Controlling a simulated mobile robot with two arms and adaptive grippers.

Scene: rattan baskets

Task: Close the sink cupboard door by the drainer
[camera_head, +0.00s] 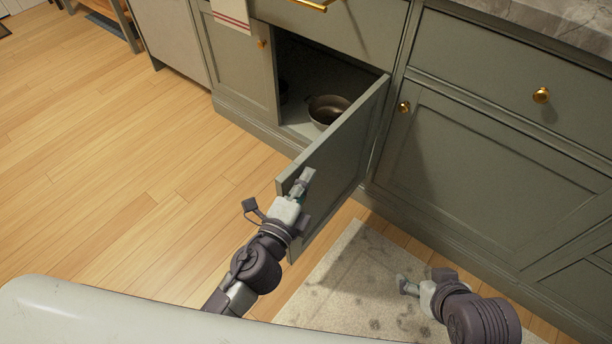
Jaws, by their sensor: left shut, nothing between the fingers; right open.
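The grey-green cupboard door (338,160) stands wide open, swung out from its hinge side at the right of the opening. Its outer face is turned to the right in the picture. My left gripper (302,180) is shut and empty, at the outer face near the door's free edge. It overlaps the door in the picture; I cannot tell whether it touches. Any knob on this door is hidden. My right gripper (422,282) is open and empty, low over the mat, apart from the door. The drainer is not in view.
A dark pan (327,110) sits inside the open cupboard (300,125). A closed door with a brass knob (404,106) is to the right. A closed door (238,62) and a striped towel (231,12) are left. A pale mat (350,285) lies below; wooden floor (120,150) is clear at left.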

